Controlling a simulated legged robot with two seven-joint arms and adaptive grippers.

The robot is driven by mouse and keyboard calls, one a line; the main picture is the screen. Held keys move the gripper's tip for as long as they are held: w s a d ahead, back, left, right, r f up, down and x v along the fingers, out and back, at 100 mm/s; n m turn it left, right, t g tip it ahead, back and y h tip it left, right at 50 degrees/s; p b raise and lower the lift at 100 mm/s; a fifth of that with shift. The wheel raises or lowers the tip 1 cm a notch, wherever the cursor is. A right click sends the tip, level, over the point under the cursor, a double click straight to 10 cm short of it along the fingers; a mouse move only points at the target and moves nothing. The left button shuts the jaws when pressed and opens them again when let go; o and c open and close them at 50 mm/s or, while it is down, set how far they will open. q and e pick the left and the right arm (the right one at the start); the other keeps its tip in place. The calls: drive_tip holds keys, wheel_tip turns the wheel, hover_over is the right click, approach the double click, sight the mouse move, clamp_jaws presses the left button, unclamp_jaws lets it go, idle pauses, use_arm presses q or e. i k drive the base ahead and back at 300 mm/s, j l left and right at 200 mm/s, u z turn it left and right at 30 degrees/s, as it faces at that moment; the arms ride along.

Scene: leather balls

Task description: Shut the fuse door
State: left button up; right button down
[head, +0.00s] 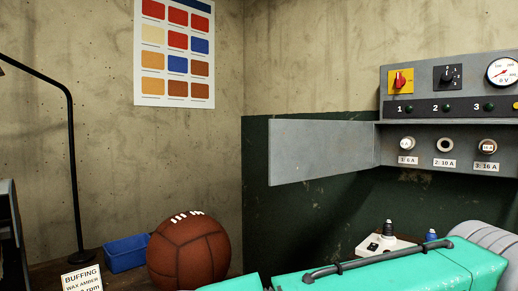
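The fuse door (318,150) is a flat grey panel. It stands wide open, swung out to the left from the left edge of the grey fuse box (450,80). The open fuse recess (420,134) shows three positions labelled 1: 6 A, 2: 10 A and 3: 16 A. The first (407,143) and third (487,146) have pale-faced fuse caps. The middle one (445,145) shows a pale ring with a dark centre. Neither my left nor my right gripper is in view, and nothing visible touches the door.
A brown leather ball (188,252) and a blue bin (126,253) are at the lower left, near a black lamp stand (73,170) and a buffing sign (83,279). A white block (374,243) with small dark-capped parts sits below the recess. Space directly below the door looks clear.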

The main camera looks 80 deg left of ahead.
sight(299, 151)
drive_tip(key=u, duration=0.5)
drive_tip(key=k+l+u, duration=0.1)
drive_tip(key=u, duration=0.4)
drive_tip(key=k+u, duration=0.1)
drive_tip(key=u, duration=0.4)
